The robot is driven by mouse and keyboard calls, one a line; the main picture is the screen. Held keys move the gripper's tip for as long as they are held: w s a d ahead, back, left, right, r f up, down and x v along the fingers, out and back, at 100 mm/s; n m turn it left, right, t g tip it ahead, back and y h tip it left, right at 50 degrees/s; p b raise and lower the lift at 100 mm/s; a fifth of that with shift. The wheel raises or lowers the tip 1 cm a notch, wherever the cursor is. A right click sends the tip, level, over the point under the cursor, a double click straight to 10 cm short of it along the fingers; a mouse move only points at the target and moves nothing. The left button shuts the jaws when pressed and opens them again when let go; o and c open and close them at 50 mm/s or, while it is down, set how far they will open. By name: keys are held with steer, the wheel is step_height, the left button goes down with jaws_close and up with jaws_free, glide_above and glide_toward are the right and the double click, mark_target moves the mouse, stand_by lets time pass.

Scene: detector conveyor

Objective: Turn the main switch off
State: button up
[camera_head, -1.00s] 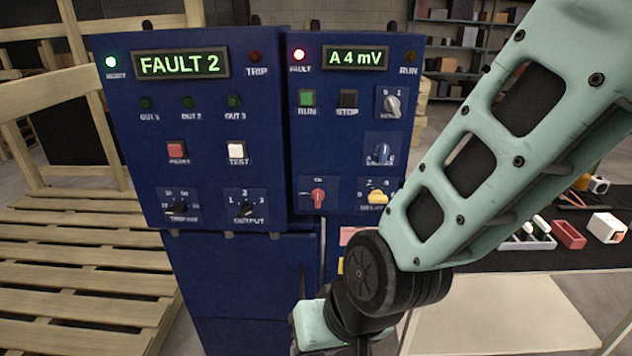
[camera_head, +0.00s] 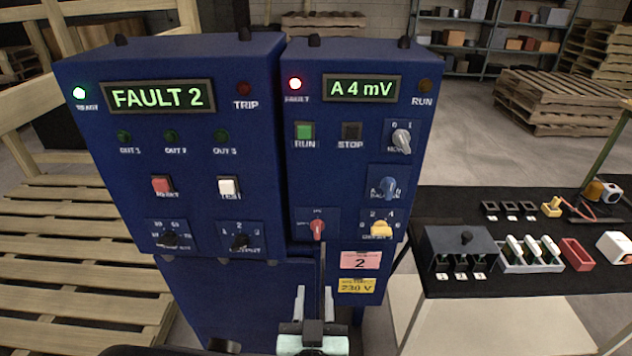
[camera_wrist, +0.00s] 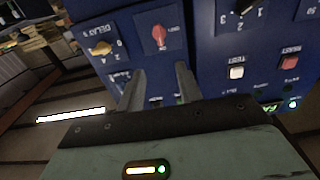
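A red rotary knob (camera_head: 317,230) sits on a small dark plate low on the right-hand blue control box (camera_head: 350,140). It appears to be the main switch, but its lettering is too small to read surely. The knob stands roughly upright and also shows in the wrist view (camera_wrist: 158,36), where the picture is turned over. A grey knob (camera_head: 401,141) marked 0 and 1 sits at the box's upper right. My gripper (camera_head: 314,292) is below the red knob in the head view, apart from it. Its fingers (camera_wrist: 159,72) are spread and empty.
A yellow knob (camera_head: 381,229) and a blue knob (camera_head: 387,187) sit close to the right of the red knob. The left blue box (camera_head: 170,125) shows FAULT 2. A black table (camera_head: 500,295) with parts stands right. A wooden pallet (camera_head: 85,265) is left.

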mark_target(317, 232)
steer(key=w, duration=1.7)
steer(key=shift+d, duration=0.25)
steer(key=shift+c, duration=0.2)
steer(key=shift+s, duration=0.1)
steer(key=c, duration=0.5)
steer(key=shift+c, duration=0.2)
